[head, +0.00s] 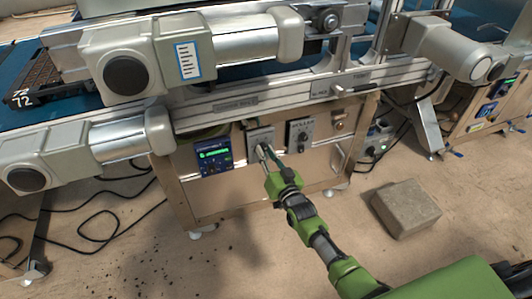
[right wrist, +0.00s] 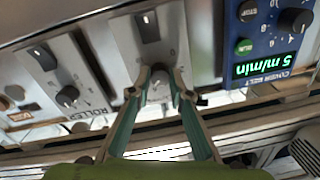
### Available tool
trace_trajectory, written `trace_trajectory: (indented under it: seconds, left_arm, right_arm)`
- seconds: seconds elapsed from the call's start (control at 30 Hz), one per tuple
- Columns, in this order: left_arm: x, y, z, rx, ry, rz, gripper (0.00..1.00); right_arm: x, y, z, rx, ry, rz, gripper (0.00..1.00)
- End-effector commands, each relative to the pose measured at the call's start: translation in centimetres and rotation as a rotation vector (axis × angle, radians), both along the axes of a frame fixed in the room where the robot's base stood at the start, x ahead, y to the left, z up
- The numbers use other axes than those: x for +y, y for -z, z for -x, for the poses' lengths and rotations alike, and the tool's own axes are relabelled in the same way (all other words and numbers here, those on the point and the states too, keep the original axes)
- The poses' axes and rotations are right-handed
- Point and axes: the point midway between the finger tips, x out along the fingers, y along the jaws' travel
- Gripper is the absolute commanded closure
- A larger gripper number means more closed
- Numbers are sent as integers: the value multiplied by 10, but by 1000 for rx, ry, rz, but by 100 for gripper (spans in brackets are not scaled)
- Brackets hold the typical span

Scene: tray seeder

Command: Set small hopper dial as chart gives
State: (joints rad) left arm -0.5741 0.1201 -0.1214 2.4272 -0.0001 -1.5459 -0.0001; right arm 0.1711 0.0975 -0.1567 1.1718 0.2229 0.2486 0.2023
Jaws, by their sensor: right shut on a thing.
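The middle grey plate (head: 258,135) on the front of the machine's cabinet carries a dial (right wrist: 160,76), which sits between my right gripper's fingertips. Its lettering is hidden or too small to read, so I cannot tell whether it is the small hopper's. My right gripper (head: 263,152) reaches it from the front and is shut on the dial; it also shows in the right wrist view (right wrist: 160,84). A switch (right wrist: 148,25) is on the same plate. A white chart-like label (head: 188,61) is on a motor housing, its text unreadable. My left gripper is not in view.
Beside the held dial are a ROLLER plate (head: 300,134) with its own knob (right wrist: 67,96) and a blue cover belt panel (head: 213,157) reading 5 m/min. A brown block (head: 406,208) lies on the floor at right. Cables (head: 105,212) trail at left.

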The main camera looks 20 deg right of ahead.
Motion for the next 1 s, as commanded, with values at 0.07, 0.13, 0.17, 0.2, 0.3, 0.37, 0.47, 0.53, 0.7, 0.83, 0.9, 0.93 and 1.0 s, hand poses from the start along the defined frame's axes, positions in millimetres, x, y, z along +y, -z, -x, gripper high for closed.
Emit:
trace_trajectory:
  seconds: [0.07,0.13,0.17,0.2,0.3,0.37,0.47,0.53,0.7,0.83,0.9,0.93,1.0]
  left_arm:
    - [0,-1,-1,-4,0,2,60]
    - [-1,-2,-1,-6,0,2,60]
    - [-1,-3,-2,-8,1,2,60]
    - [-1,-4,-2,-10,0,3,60]
    - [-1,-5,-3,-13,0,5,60]
    - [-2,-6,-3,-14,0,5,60]
    - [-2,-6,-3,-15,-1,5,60]
    - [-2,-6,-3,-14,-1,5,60]
    - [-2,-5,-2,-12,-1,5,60]
    - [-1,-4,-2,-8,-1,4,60]
    - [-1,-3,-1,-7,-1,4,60]
    - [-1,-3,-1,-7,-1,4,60]
    - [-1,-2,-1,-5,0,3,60]
  right_arm:
    - [-1,1,0,3,1,-23,100]
    - [-1,1,0,4,1,-39,100]
    - [-1,1,0,4,1,-43,100]
    - [-1,1,0,4,1,-48,100]
    - [-1,1,0,4,1,-55,100]
    - [-1,1,0,4,1,-57,100]
    - [-1,1,0,4,1,-58,100]
    - [0,1,0,4,1,-58,100]
    - [0,1,0,5,1,-57,71]
    - [0,1,0,4,0,-57,64]
    - [0,1,0,4,0,-57,64]
    - [0,1,0,3,0,-57,64]
    - [0,1,0,3,0,-57,64]
